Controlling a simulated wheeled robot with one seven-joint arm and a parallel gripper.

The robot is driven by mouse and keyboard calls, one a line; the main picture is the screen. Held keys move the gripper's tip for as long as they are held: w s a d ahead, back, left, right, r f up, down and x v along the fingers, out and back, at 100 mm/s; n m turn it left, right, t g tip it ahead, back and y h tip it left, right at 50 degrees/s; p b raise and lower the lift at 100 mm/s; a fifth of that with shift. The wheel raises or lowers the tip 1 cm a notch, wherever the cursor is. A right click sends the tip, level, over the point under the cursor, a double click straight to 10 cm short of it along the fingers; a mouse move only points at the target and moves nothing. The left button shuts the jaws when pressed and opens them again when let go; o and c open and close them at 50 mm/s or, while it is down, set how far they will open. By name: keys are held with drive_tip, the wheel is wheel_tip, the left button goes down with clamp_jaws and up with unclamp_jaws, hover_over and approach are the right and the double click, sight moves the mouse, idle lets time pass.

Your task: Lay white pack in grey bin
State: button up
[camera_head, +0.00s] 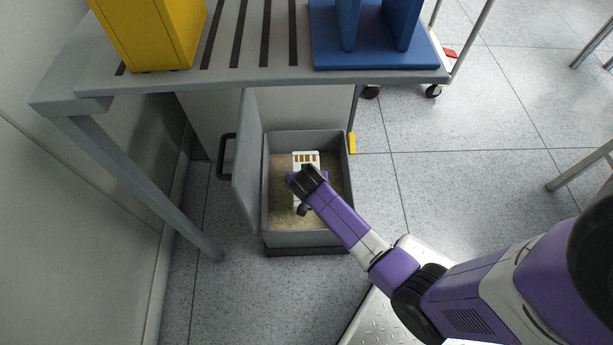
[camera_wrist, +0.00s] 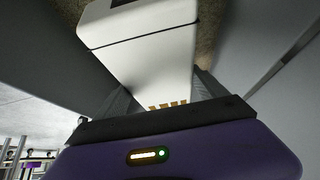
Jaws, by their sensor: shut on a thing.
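The white pack (camera_head: 307,157), with gold contacts at one end, is within the outline of the grey bin (camera_head: 308,239) in the head view. My gripper (camera_head: 306,177) is shut on the pack and reaches down over the bin from the right. The pack also fills the upper middle of the wrist view (camera_wrist: 145,55), its gold contacts towards my gripper (camera_wrist: 166,95). The bin has a brown, speckled floor. I cannot tell whether the pack touches that floor. My gripper and wrist hide part of the pack.
Above is a grey slotted bench (camera_head: 265,70) bearing a yellow box (camera_head: 150,35) and a blue stand (camera_head: 375,53). Speckled floor (camera_head: 460,180) is free to the right.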

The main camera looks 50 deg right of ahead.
drive_tip(key=shift+f+b, duration=2.8)
drive_tip(key=shift+f, duration=0.95)
idle(0.7)
drive_tip(key=o, duration=1.9)
drive_tip(key=shift+o, duration=0.2)
drive_tip(key=shift+p+v, duration=2.3)
drive_tip(key=shift+v, duration=1.6)
drive_tip(key=shift+r, duration=0.1)
